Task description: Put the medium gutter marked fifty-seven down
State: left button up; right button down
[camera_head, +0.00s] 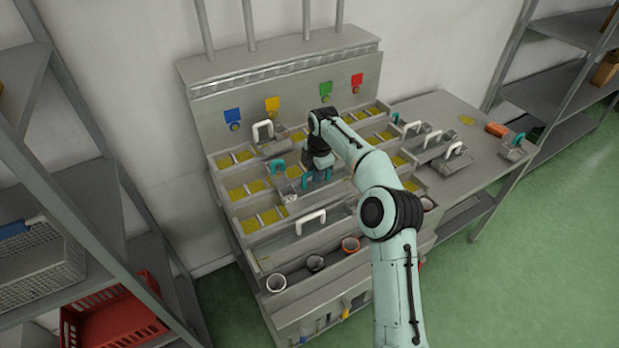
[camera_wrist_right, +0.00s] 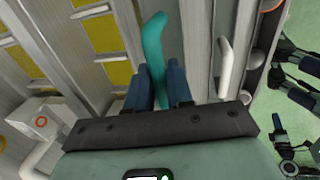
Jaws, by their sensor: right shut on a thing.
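My right gripper (camera_head: 318,178) is at the middle of the stepped machine, over its middle rows. In the right wrist view its dark blue fingers (camera_wrist_right: 170,88) are shut on a teal handle (camera_wrist_right: 154,50), taken to be that of the medium gutter. The gutter's body is mostly hidden by the gripper, and I cannot read a fifty-seven or tell whether the body touches the row below. Another teal-handled gutter piece (camera_head: 284,183) lies just left of the gripper. My left gripper is not in view.
The stepped machine (camera_head: 255,262) has rows with yellow contents. A white-handled gutter (camera_head: 311,222) lies in front of the gripper, with several cups along the front. The right-hand table (camera_head: 490,185) holds other handled pieces and an orange block (camera_head: 496,129). Shelves stand both sides.

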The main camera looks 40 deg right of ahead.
jog(key=shift+s+a+f, duration=0.1)
jog(key=shift+f, duration=0.5)
jog(key=shift+a+r, duration=0.1)
jog(key=shift+a, duration=0.1)
jog(key=shift+r, duration=0.1)
jog(key=shift+d+f, duration=0.2)
jog(key=shift+d, duration=0.15)
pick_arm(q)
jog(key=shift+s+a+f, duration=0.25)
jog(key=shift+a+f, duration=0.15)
pick_arm(e)
jog(key=shift+a+f, duration=0.15)
jog(key=shift+f, duration=0.2)
jog(key=shift+f, duration=0.15)
jog(key=c, duration=1)
grip_release()
